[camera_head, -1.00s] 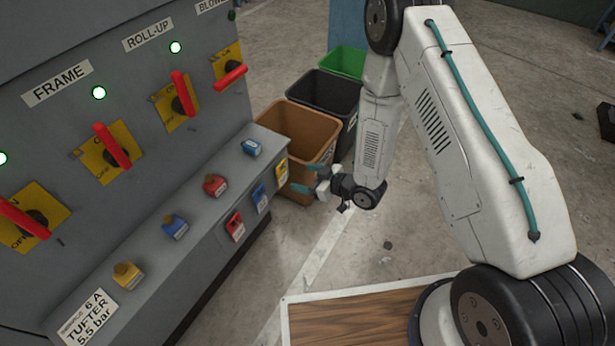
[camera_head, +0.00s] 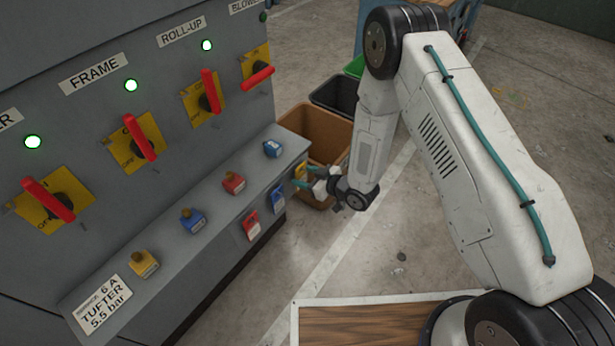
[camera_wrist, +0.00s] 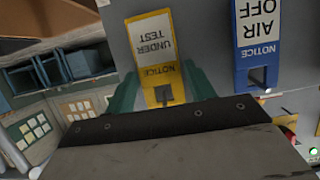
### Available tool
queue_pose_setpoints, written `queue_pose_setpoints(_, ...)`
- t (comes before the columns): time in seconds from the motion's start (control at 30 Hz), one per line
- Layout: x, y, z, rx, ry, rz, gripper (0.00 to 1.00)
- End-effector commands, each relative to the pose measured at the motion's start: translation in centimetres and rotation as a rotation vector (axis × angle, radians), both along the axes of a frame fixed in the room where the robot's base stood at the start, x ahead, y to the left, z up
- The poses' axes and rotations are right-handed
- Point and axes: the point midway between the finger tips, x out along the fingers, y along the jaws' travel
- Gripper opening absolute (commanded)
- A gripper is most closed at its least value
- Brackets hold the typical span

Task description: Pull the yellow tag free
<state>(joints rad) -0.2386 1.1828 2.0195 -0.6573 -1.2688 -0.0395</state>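The yellow tag (camera_wrist: 155,60) reads "UNDER TEST" and "NOTICE", upside down in the wrist view, with a dark slot at its lower end. It hangs on the front of the grey panel's ledge and is a small yellow patch in the head view (camera_head: 300,170). My gripper (camera_wrist: 162,88) is open, with one teal finger on each side of the tag's slotted end. Whether the fingers touch the tag cannot be told. In the head view my gripper (camera_head: 312,178) is right at the tag, beside the ledge's far end.
A blue "AIR OFF" tag (camera_wrist: 256,40) hangs close beside the yellow one. A red tag (camera_head: 251,225) hangs further along. Several coloured padlock-like pieces stand on the ledge (camera_head: 215,203). A brown bin (camera_head: 318,130) stands behind my gripper. Red-handled switches (camera_head: 140,140) line the panel.

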Motion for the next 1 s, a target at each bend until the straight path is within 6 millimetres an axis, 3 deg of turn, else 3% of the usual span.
queue_pose_setpoints(0.03,0.0,0.0,0.0,0.0,0.0,0.0,0.39)
queue_pose_setpoints(0.1,0.0,0.0,0.0,0.0,0.0,0.0,0.25)
queue_pose_setpoints(0.13,0.0,0.0,0.0,0.0,0.0,0.0,0.25)
queue_pose_setpoints(0.17,0.0,0.0,0.0,0.0,0.0,0.0,0.43)
queue_pose_setpoints(0.23,0.0,0.0,0.0,0.0,0.0,0.0,0.24)
queue_pose_setpoints(1.0,-0.1,-0.2,1.0,0.0,0.0,0.0,0.23)
